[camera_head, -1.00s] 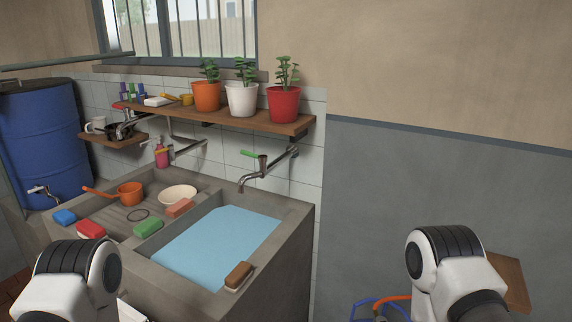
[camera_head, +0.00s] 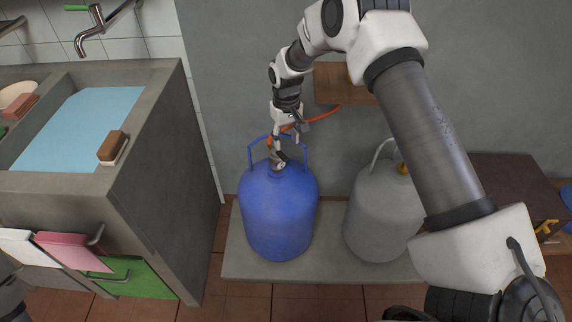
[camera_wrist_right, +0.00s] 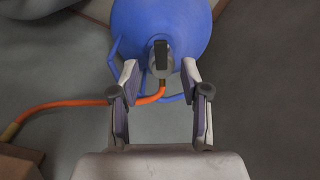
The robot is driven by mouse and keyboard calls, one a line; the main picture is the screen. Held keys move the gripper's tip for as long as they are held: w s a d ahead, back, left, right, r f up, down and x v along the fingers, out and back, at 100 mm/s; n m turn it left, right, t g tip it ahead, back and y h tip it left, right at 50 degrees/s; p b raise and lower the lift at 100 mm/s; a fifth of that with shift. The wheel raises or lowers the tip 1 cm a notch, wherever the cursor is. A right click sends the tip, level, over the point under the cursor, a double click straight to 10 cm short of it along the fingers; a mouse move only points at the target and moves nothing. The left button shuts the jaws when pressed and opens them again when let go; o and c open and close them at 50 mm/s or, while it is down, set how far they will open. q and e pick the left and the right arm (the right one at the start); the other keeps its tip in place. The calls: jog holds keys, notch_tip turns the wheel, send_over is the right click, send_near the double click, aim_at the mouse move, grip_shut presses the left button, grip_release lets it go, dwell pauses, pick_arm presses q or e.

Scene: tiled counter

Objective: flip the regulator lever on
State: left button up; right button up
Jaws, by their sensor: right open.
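The blue gas cylinder (camera_head: 278,218) stands on a low slab, and its collar handle rises around the valve. The regulator (camera_head: 279,163) sits on top of the cylinder, partly hidden by my gripper. In the right wrist view the regulator's dark lever (camera_wrist_right: 161,53) points up the picture, with the orange hose (camera_wrist_right: 85,105) leading off to the left. My right gripper (camera_head: 279,147) is just above the regulator. Its two open fingers (camera_wrist_right: 159,75) lie on either side of the regulator and lever, with nothing held. My left gripper is not in view.
A grey cylinder (camera_head: 380,215) stands to the right on the same slab (camera_head: 330,265). The concrete sink (camera_head: 150,165) is at left, with hanging cloths (camera_head: 75,252) on its front. A small wooden shelf (camera_head: 335,85) is on the wall behind my arm.

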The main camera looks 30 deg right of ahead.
aim_at(286, 159)
notch_tip(286, 159, down, 8)
jog(key=shift+r, duration=0.2)
grip_shut()
